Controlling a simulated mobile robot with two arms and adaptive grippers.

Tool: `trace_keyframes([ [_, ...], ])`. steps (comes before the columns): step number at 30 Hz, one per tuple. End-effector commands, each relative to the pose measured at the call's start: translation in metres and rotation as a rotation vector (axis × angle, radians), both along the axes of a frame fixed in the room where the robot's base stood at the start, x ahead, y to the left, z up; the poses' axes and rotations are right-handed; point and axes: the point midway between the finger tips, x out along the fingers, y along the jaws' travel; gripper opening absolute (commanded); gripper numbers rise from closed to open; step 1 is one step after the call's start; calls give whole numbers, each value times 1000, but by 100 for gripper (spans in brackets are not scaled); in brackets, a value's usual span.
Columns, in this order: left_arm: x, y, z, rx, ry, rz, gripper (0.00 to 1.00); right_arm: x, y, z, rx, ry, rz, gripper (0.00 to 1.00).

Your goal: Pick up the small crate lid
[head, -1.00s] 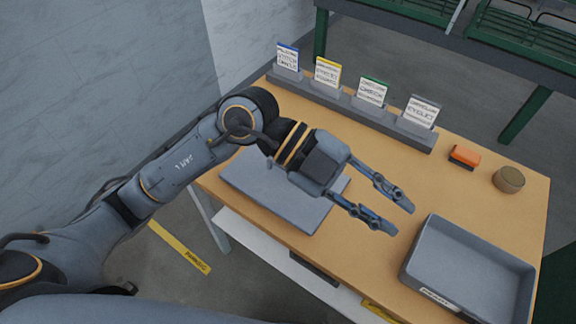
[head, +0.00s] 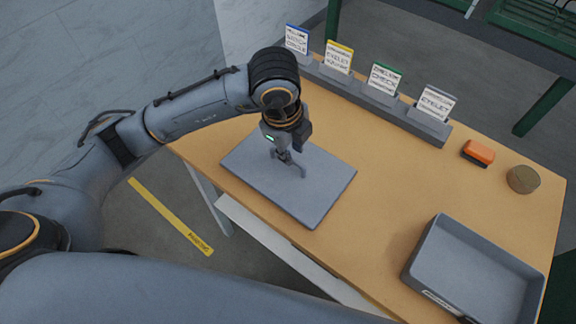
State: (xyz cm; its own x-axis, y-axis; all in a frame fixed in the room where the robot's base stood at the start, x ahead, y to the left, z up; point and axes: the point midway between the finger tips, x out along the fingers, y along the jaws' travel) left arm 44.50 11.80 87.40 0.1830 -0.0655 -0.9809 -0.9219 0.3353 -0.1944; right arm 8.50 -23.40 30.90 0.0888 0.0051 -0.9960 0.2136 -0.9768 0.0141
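The small crate lid appears to be the flat grey panel (head: 312,203) lying on the left part of the wooden table. My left gripper (head: 292,167) points down over the upper middle of this panel. Its fingertips are at or just above the surface, and I cannot tell whether they touch it. The fingers overlap in this view, so their opening is unclear. Any knob or grip under the gripper is hidden. My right gripper is not in view.
A grey tray (head: 437,232) stands at the table's front right. An orange block (head: 478,152) and a round brown tin (head: 522,179) lie behind it. A grey rack (head: 390,108) with several cards runs along the back edge. The table's middle is clear.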

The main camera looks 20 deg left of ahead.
Motion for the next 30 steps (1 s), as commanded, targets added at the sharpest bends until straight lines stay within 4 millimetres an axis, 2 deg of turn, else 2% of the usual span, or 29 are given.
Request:
trace_keyframes([
  [5,2,0,-12,1,2,-1,24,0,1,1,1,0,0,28],
  [15,11,0,-55,-1,2,-2,24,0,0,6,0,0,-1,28],
  [23,12,-1,-58,-2,0,-3,24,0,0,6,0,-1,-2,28],
  [27,12,-1,-58,-2,0,-3,0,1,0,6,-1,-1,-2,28],
  [30,12,-1,-58,-2,0,-3,0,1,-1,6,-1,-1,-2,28],
])
